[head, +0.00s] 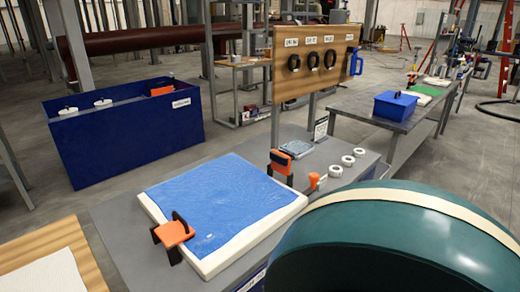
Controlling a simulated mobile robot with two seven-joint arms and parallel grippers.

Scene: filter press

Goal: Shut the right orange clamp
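A flat bed with a blue sheet (225,197) and a thick white border (262,226) lies on the grey table. The right orange clamp (281,158) stands at the far right corner of the bed. Its orange plate is raised upright between dark side pieces, and it looks open. Another orange clamp (173,234) sits at the near left edge, its orange plate lying flatter with dark arms at its sides. Neither of my grippers shows in the head view.
A large dark green rounded body with a cream band (420,240) fills the lower right, close to the camera. White rings (347,160) and a small orange-topped item (314,180) stand right of the clamp. A wooden board (310,85) rises behind.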

